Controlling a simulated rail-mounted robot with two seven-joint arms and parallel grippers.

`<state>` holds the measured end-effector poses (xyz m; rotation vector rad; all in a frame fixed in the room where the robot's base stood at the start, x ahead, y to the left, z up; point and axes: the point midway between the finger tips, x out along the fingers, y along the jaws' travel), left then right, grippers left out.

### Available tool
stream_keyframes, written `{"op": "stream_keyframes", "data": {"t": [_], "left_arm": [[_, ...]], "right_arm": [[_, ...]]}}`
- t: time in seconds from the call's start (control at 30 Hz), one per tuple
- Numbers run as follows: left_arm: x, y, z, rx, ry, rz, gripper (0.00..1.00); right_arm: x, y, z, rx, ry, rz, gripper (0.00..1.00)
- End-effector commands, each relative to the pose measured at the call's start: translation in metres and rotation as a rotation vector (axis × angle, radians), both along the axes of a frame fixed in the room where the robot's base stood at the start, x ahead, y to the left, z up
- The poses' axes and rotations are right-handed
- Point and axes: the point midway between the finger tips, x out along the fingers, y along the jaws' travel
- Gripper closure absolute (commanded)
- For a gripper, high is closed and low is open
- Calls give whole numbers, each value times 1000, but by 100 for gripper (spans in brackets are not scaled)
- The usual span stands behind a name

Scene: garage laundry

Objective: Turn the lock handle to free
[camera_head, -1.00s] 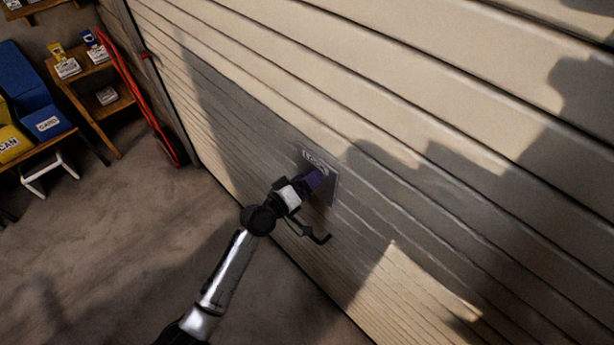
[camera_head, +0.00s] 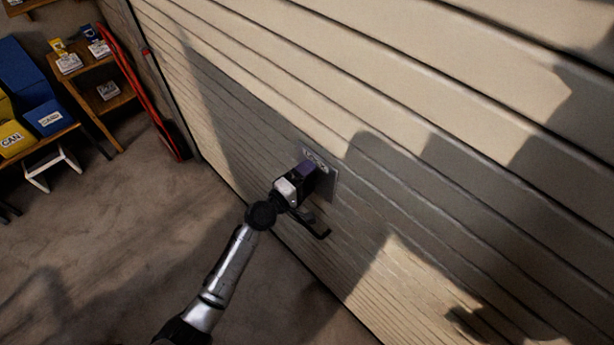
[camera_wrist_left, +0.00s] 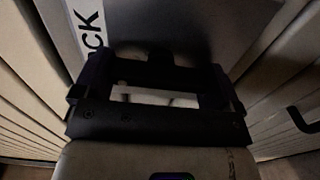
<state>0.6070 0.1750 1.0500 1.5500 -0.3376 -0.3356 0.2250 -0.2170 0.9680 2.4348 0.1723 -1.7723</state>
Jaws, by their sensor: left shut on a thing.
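A grey lock plate (camera_head: 329,186) is mounted on the beige slatted garage door, with a small label (camera_head: 317,155) along its upper edge. My left gripper (camera_head: 308,174) is at the plate, shut on the lock handle, which is mostly hidden by the gripper in the head view. In the left wrist view, the dark gripper fingers (camera_wrist_left: 160,75) lie across the front of the plate (camera_wrist_left: 180,25), and part of a label reading "CK" (camera_wrist_left: 90,35) shows. The handle's exact angle cannot be told. My right gripper is in neither view.
A black bent pull handle (camera_head: 318,230) sticks out just below my gripper. Shelves (camera_head: 92,75) and blue and yellow bins (camera_head: 45,112) stand at the left. A red strip (camera_head: 145,95) runs near the door's left edge. The concrete floor (camera_head: 130,230) is clear.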

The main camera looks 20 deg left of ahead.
Motion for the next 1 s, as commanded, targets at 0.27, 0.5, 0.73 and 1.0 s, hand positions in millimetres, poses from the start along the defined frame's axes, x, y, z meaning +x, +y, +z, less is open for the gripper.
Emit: {"op": "stream_keyframes", "data": {"t": [0.27,0.5,0.73,1.0], "left_arm": [[0,0,0,-21,10,1,33],[0,0,0,-21,10,1,33],[0,0,0,-20,9,0,0],[-7,3,-1,-19,10,1,0]], "right_arm": [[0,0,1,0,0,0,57],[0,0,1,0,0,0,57],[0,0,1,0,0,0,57],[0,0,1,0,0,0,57]]}}
